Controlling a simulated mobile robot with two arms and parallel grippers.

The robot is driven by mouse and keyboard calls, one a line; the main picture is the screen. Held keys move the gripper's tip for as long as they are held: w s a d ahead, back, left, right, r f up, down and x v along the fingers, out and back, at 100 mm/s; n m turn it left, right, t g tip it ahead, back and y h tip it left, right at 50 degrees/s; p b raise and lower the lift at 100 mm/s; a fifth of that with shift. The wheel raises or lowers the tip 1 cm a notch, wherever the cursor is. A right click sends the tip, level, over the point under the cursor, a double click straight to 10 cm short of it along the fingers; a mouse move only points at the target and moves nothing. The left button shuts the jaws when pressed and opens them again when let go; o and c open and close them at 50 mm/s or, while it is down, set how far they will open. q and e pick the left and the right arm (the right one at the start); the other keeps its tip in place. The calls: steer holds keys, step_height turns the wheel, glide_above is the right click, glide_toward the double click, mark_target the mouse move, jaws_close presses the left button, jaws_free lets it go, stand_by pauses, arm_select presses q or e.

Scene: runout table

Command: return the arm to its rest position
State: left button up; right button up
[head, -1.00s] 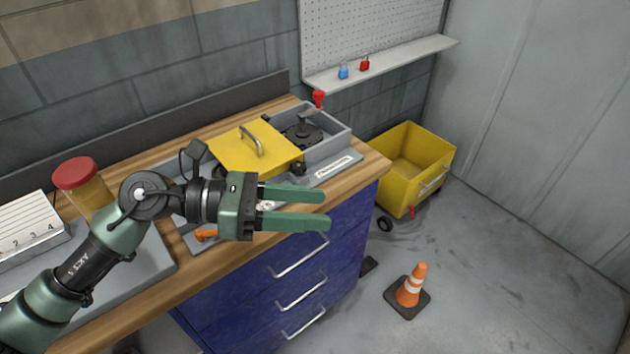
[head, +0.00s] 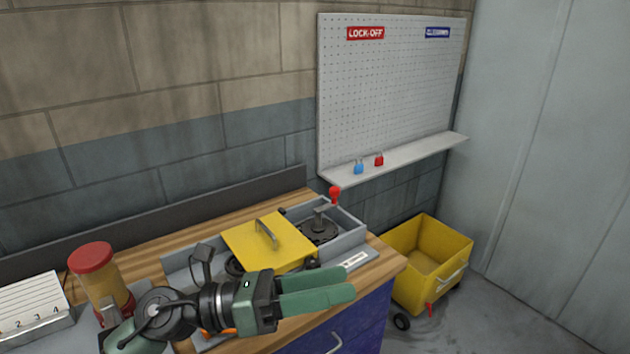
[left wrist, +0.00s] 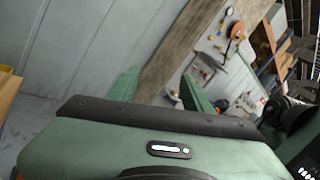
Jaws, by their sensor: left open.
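My left gripper (head: 318,290) is open and empty. In the head view it points right, in front of the machine on the bench and over the bench's front edge. Its arm comes in from the bottom left and hides part of the bench. In the left wrist view the two green fingers of the gripper (left wrist: 160,92) stand apart with nothing between them. My right gripper is in neither view.
The wooden bench (head: 390,268) carries a machine with a yellow cover (head: 262,247), a red-lidded jar (head: 93,258) and a numbered rack (head: 30,305). A shelf (head: 405,160) holds a blue padlock (head: 358,167) and a red padlock (head: 379,159). A yellow cart (head: 425,262) stands right.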

arm_select(q)
steer(key=w+a+r+n+t, duration=0.45)
steer(key=n+t, duration=0.75)
steer(key=n, duration=0.3)
steer(key=w+a+f+n+t+y, duration=0.4)
steer(key=a+f+n+t+y, duration=0.2)
steer(key=a+n+y, duration=0.6)
steer(key=s+a+f+n+g+y, duration=0.2)
steer(key=a+f+n+g+y, duration=0.15)
steer(key=f+n, duration=0.35)
steer(key=s+a+f+n+g+y, duration=0.2)
steer(key=f+n+g+y, duration=0.15)
steer(key=f+n, duration=0.4)
steer(key=s+a+f+n+g, duration=0.1)
steer(key=s+f+n+g, duration=0.1)
steer(key=s+f+g, duration=0.55)
steer(key=s+a+f+n+g, duration=0.1)
steer(key=s+f+n+g, duration=0.1)
steer(key=s+f, duration=0.95)
steer(key=s+f+g, duration=0.1)
steer(key=s+f, duration=0.1)
steer(key=f, duration=1)
steer(key=s+f+g, duration=0.1)
steer(key=s+f, duration=0.1)
steer(key=f, duration=0.9)
steer(key=s+a+f, duration=0.2)
steer(key=s+f, duration=1.5)
steer(key=shift+a+f+g, duration=0.2)
steer(key=shift+a+g, duration=0.1)
steer(key=shift+g, duration=0.15)
